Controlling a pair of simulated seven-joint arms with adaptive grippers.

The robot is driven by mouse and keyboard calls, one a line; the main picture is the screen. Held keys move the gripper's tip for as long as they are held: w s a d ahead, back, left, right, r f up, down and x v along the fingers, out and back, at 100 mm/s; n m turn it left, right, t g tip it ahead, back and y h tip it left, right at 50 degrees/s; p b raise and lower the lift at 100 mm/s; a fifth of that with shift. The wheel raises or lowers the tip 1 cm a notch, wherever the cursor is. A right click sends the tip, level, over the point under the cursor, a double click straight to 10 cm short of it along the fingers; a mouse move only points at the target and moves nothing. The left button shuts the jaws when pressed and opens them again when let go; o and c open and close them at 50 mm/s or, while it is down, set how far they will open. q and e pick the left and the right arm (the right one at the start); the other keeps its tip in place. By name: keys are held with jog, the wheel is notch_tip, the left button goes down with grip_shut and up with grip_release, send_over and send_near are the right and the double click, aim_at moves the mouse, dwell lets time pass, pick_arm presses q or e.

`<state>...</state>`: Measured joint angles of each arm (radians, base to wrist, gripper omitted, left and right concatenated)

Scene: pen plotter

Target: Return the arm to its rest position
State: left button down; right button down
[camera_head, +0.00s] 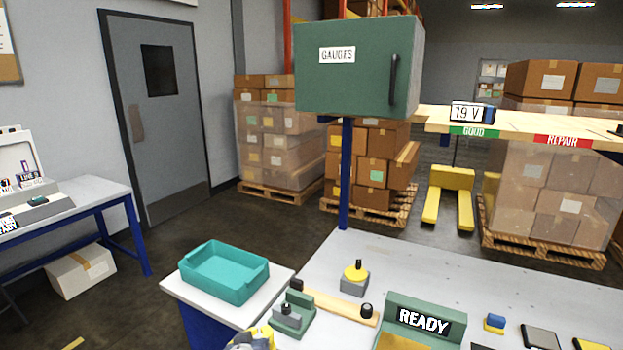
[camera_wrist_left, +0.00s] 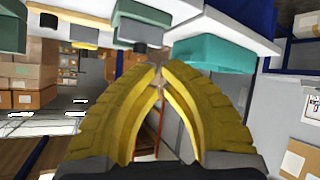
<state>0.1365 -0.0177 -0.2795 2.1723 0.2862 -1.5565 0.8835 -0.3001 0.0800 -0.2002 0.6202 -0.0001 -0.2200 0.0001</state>
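My left gripper (camera_head: 252,338) shows only in part at the bottom edge of the head view, in front of the white side stand and left of the workbench. In the left wrist view its yellow fingers (camera_wrist_left: 161,68) curve together and their tips meet or nearly meet, with nothing held between them. The teal tray (camera_wrist_left: 212,52) appears beyond the fingertips there, apart from them. My right gripper is in neither view.
The teal tray (camera_head: 226,296) sits empty on the white side stand (camera_head: 190,294). The grey workbench (camera_head: 440,270) carries a green READY unit (camera_head: 420,318), a wooden-handled fixture (camera_head: 336,304) and a yellow-knobbed block (camera_head: 355,277). A green GAUGES cabinet (camera_head: 350,85) stands above.

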pick_arm(q)
jog(key=s+a+f+m+g+y, duration=0.1)
jog(key=s+a+f+m+y, duration=0.2)
jog(key=s+a, duration=0.5)
jog(key=s+a+f+m+g+y, duration=0.1)
jog(key=s+a+f+m+g, duration=0.15)
jog(key=s+a+f, duration=0.65)
jog(key=s+a+f+m+g+y, duration=0.15)
jog(key=s+m, duration=0.25)
jog(key=s, duration=1)
jog(key=s+d+f+g+h, duration=0.1)
jog(key=s+d+f+h, duration=0.15)
jog(key=f, duration=1.35)
jog(key=s+d+f+g+h, duration=0.1)
jog(key=d+f, duration=0.2)
jog(key=f, duration=1.4)
jog(key=s+f+n+g+h, duration=0.1)
jog(key=s+f+n+g, duration=0.2)
jog(key=s+f, duration=1.5)
jog(key=shift+s+n, duration=0.35)
jog(key=shift+s, duration=0.75)
jog(key=shift+f, duration=0.1)
